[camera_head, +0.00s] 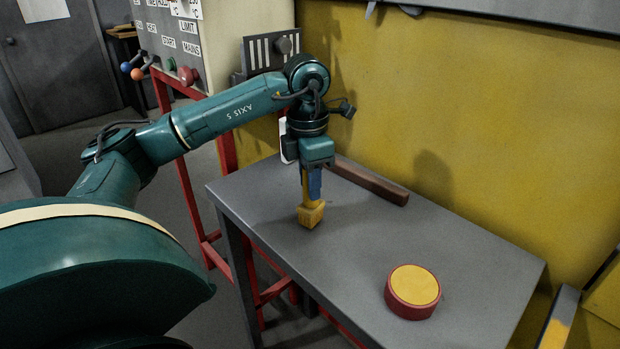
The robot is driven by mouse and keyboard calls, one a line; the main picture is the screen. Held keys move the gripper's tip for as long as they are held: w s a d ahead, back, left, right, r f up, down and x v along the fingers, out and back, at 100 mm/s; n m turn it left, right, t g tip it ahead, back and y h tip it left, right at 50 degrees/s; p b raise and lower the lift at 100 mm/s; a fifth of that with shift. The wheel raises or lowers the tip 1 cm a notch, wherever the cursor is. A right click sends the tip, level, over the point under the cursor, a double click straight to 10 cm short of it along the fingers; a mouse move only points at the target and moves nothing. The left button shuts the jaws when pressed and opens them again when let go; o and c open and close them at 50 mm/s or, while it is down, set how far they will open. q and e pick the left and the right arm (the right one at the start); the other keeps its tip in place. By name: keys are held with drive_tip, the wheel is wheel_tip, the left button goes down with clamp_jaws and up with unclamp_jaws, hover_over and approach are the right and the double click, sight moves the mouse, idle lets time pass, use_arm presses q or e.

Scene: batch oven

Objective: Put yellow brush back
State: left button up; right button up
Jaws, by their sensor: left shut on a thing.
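My left gripper (312,178) points down over the left part of the grey table (450,250). It is shut on the yellow brush (311,214), whose yellow lower end shows below the fingers. The brush hangs upright close to the tabletop; I cannot tell whether it touches. Its upper part is hidden by the gripper. My right gripper is not in view.
A brown bar (370,183) lies on the table along the yellow wall (480,120). A round red tin with a yellow top (412,292) stands near the front right. A red frame (187,170) and a control box (225,40) are at the left. The table's middle is clear.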

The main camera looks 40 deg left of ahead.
use_arm(q)
drive_tip(key=shift+f, duration=0.25)
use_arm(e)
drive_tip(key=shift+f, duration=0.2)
use_arm(q)
drive_tip(key=o, duration=1)
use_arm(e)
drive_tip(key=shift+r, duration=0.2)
use_arm(q)
drive_tip(key=shift+o, duration=0.2)
drive_tip(key=shift+r, duration=0.35)
wheel_tip(320, 180, up, 12)
drive_tip(key=p, duration=0.3)
drive_tip(key=shift+s+a+f, duration=0.1)
drive_tip(key=shift+s, duration=0.05)
drive_tip(key=shift+r+p, duration=0.25)
drive_tip(key=shift+p, duration=0.1)
drive_tip(key=shift+r, duration=0.1)
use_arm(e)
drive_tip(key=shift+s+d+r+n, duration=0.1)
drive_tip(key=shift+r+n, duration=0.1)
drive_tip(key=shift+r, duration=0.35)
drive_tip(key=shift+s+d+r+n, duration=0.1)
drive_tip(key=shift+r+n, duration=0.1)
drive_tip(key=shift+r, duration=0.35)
